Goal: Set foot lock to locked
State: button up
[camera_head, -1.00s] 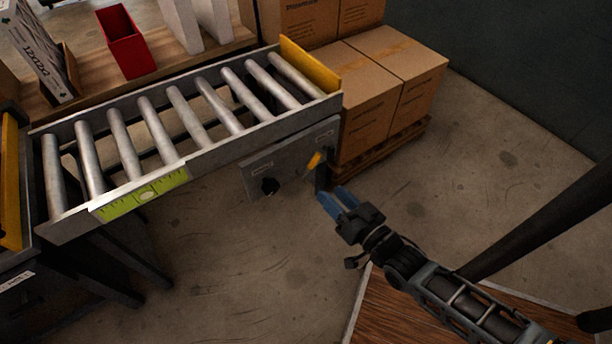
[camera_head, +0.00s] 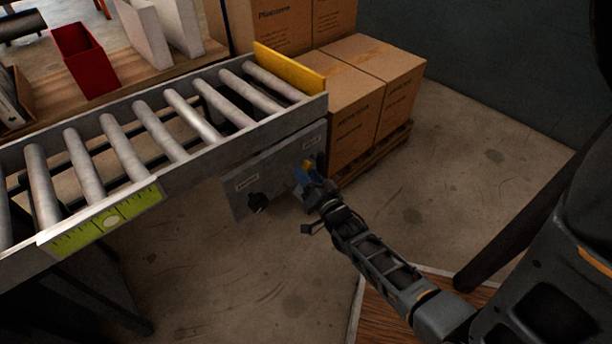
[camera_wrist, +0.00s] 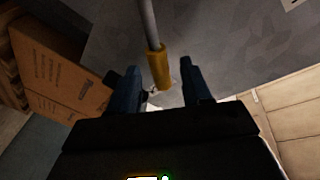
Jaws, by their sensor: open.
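A grey panel (camera_head: 277,174) hangs under the near side of the roller conveyor and carries two controls. At its right is a lever with a yellow grip (camera_head: 308,163); in the wrist view the yellow grip (camera_wrist: 159,68) sits on a grey rod. My gripper (camera_head: 302,178), with blue fingers, is at the lever. In the wrist view my gripper (camera_wrist: 165,82) is open, with the yellow grip between its fingers, nearer the left one. I cannot tell whether they touch. The panel labels are too small to read.
The roller conveyor (camera_head: 165,135) runs above the panel, with a yellow end plate (camera_head: 290,71). Stacked cardboard boxes (camera_head: 354,134) on a pallet stand just right of the panel. The concrete floor (camera_head: 240,270) in front is clear.

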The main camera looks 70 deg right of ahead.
jog(key=shift+w+d, duration=0.45)
jog(key=shift+d, duration=0.05)
grip_shut()
dwell(0.4)
